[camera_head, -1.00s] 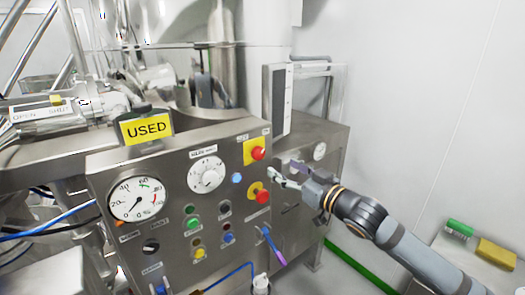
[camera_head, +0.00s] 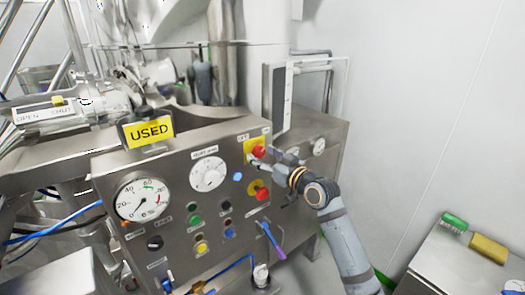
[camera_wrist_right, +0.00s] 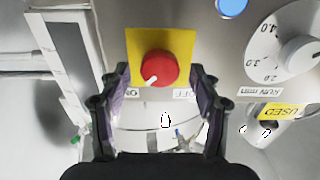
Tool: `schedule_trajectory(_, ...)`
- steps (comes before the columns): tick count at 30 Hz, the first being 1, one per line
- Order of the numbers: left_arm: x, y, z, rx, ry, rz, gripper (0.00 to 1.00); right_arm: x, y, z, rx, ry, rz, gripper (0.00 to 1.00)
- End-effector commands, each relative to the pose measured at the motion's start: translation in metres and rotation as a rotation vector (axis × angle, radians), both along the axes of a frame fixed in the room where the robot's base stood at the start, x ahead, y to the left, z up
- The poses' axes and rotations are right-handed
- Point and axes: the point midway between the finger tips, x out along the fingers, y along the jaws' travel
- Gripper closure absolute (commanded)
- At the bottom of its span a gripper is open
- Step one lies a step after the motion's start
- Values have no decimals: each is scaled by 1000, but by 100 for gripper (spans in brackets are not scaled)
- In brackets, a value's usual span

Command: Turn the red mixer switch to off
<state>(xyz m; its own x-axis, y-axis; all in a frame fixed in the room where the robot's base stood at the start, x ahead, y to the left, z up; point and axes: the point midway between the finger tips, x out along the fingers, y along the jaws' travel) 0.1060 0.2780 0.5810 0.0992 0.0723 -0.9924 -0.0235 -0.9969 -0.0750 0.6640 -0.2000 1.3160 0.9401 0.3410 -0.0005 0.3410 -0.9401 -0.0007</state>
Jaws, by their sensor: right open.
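The red mixer switch (camera_head: 258,151) is a round red knob on a yellow plate, at the upper right of the steel control panel (camera_head: 222,150). In the right wrist view the red knob (camera_wrist_right: 158,67) appears upside down, its white mark pointing lower left, towards the ON label (camera_wrist_right: 132,92). The OFF label (camera_wrist_right: 182,93) is to its right. My right gripper (camera_head: 264,159) is at the switch, and in the wrist view its open fingers (camera_wrist_right: 153,78) stand on either side of the knob, apart from it. My left gripper is not in view.
A second red knob (camera_head: 262,194) on yellow sits just below. A white dial (camera_head: 208,174), a pressure gauge (camera_head: 142,199) and several coloured buttons share the panel. A yellow USED sign (camera_head: 148,131) stands on top. A steel table (camera_head: 455,262) is at the right.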

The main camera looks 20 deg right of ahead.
Motion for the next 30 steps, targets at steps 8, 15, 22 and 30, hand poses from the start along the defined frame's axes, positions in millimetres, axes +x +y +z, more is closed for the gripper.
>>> schedule_trajectory(8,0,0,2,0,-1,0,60,6,3,-1,-1,0,0,36)
schedule_trajectory(15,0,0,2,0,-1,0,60,6,2,-1,-1,0,0,58)
schedule_trajectory(22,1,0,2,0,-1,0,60,6,2,-1,-1,0,0,89)
schedule_trajectory(30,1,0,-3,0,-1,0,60,6,2,-2,-27,-10,0,91)
